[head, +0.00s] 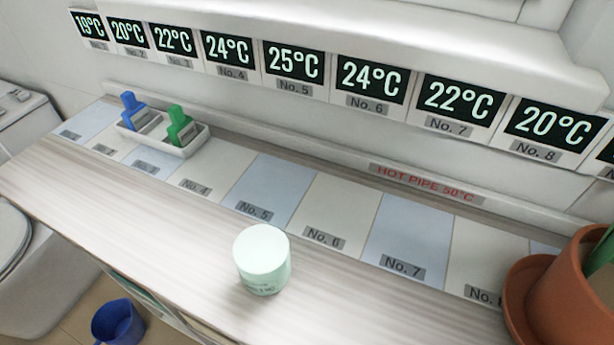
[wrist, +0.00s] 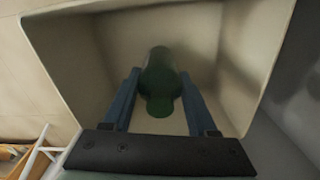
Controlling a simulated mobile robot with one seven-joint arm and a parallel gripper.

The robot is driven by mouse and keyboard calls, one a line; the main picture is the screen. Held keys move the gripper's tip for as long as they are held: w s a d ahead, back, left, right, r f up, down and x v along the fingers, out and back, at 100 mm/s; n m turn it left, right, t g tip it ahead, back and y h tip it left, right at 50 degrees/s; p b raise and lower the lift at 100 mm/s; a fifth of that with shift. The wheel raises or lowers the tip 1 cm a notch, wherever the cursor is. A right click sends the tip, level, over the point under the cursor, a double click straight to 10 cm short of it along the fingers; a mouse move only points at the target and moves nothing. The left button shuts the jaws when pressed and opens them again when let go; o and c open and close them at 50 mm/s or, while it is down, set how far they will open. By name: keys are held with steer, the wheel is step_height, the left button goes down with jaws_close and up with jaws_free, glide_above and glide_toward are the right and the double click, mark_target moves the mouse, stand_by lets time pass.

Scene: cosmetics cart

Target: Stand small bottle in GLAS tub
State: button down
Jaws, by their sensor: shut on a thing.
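In the wrist view, a small dark green bottle (wrist: 161,82) is between the two blue fingers of my gripper (wrist: 160,73), which is shut on it. The bottle and fingertips are in the mouth of a cream, square-walled tub (wrist: 65,60). The tub's walls rise around them on the far side, left and right. I cannot tell whether the bottle touches the tub's floor. No GLAS label is visible on this tub. The head view shows neither my gripper, the bottle nor the tub.
In the head view, a pale mint jar (head: 262,262) stands on a wooden counter (head: 150,225). A white tray (head: 185,148) holds a blue and a green item. A terracotta pot (head: 570,295) is at right, a blue bucket (head: 118,322) below. In the wrist view, a white frame (wrist: 38,152) is lower left.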

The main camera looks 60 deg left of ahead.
steer(key=shift+c, duration=1)
jaws_free()
step_height(320, 180, up, 9)
steer(key=p, duration=0.3)
steer(key=shift+f, duration=0.1)
